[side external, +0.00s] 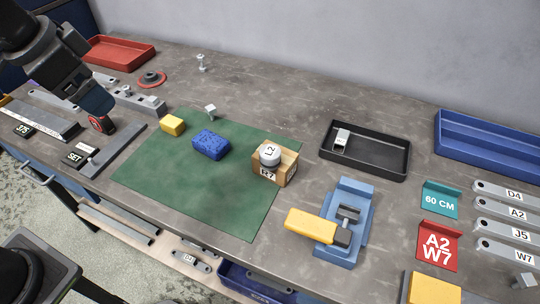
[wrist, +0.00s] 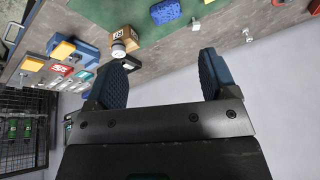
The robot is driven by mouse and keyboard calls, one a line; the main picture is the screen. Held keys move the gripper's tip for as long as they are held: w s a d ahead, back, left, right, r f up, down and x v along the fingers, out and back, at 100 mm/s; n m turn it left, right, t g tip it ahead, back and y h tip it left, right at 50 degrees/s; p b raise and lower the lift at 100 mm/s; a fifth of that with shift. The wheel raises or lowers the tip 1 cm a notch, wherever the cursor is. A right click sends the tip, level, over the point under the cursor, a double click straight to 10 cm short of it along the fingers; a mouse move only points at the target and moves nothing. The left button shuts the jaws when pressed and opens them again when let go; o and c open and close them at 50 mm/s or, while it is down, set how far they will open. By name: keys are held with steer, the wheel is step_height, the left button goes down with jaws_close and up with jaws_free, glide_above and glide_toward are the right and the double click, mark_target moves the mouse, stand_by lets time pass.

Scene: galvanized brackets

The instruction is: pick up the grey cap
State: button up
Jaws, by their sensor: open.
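The grey cap (side external: 269,154), a short round piece with an L2 label, sits on top of a small wooden block (side external: 286,172) labelled R7. In the wrist view the cap (wrist: 118,50) shows beside the wooden block (wrist: 124,37), beyond my left finger. My gripper (side external: 97,103) is high at the upper left of the side view, well apart from the cap. In the wrist view my gripper (wrist: 160,72) has its two blue fingers wide apart, with nothing between them.
The block stands at the right edge of a green mat (side external: 190,190). A blue sponge (side external: 211,144) and yellow block (side external: 172,126) lie to its left. A black tray (side external: 326,142) and blue vise (side external: 345,250) with a yellow handle stand to its right.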

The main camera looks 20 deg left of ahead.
steer(key=w+d+m+g, duration=0.1)
steer(key=w+d+m, duration=0.2)
steer(key=w+d, duration=0.25)
steer(key=m+g, duration=0.2)
steer(key=m, duration=0.6)
glide_toward(270, 151)
steer(key=shift+y, duration=0.4)
steer(key=f, duration=0.5)
steer(key=shift+w+f, duration=0.15)
steer(key=shift+w, duration=0.1)
steer(key=shift+w+d+f, duration=0.1)
steer(key=shift+w+f, duration=0.05)
steer(key=shift+f, duration=1.2)
steer(key=shift+w+d+f, duration=0.1)
steer(key=shift+f, duration=1.25)
steer(key=shift+c, duration=0.2)
steer(key=shift+r, duration=0.1)
steer(key=c, duration=1.1)
